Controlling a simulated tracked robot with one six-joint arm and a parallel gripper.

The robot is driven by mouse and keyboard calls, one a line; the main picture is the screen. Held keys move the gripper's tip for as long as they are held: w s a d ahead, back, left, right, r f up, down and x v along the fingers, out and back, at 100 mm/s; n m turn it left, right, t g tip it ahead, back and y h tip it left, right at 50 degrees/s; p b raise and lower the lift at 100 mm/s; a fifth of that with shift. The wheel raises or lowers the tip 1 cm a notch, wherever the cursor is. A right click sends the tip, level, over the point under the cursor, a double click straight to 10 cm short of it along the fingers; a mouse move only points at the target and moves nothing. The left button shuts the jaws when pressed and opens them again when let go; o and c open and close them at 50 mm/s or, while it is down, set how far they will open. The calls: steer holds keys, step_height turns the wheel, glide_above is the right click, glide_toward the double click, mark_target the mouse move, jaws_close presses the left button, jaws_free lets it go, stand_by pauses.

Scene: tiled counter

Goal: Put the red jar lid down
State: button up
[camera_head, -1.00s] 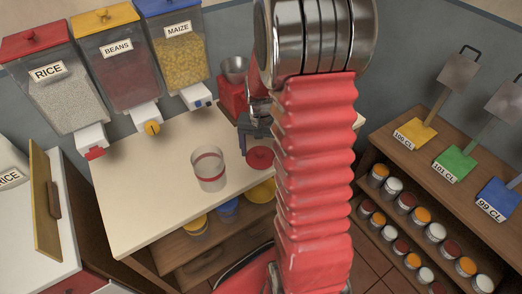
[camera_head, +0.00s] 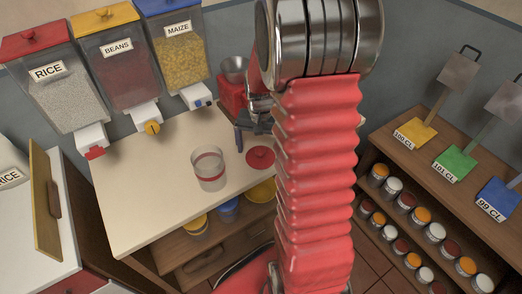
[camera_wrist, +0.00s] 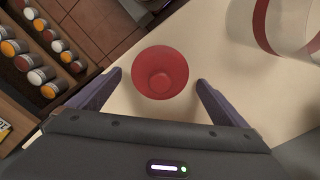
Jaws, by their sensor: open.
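The red jar lid (camera_head: 260,158) lies on the pale counter (camera_head: 130,200), just right of a clear jar with a red band (camera_head: 208,170). In the wrist view the lid (camera_wrist: 160,73) shows as a red disc with a raised middle, between and a little beyond my fingertips. My gripper (camera_wrist: 160,77) is open, with a gap on both sides of the lid; neither finger touches it. In the head view my gripper (camera_head: 245,138) is partly hidden by my arm, behind the lid. The jar (camera_wrist: 278,25) is at the upper right of the wrist view.
Dispensers of rice (camera_head: 62,95), beans (camera_head: 115,75) and maize (camera_head: 178,60) hang behind the counter. A red device with a metal bowl (camera_head: 233,90) stands at the back. A shelf with several small jars (camera_head: 435,232) is at the right. The counter's left part is clear.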

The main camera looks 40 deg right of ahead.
mark_target(260, 150)
step_height(260, 150, up, 11)
stand_by(0.4)
steer(key=shift+a, duration=0.1)
stand_by(0.4)
steer(key=s+a+r+n+t, duration=0.2)
steer(key=s+a+r+n, duration=0.2)
steer(key=a, duration=0.6)
steer(key=s+a+r+n+t, duration=0.3)
steer(key=s+a+r+n, duration=0.2)
steer(key=s+a+r, duration=0.2)
steer(key=s+a, duration=0.2)
steer(key=a, duration=0.1)
steer(key=shift+s+a+r+n+t, duration=0.2)
steer(key=shift+a+r+n+t, duration=0.1)
steer(key=shift+r, duration=0.1)
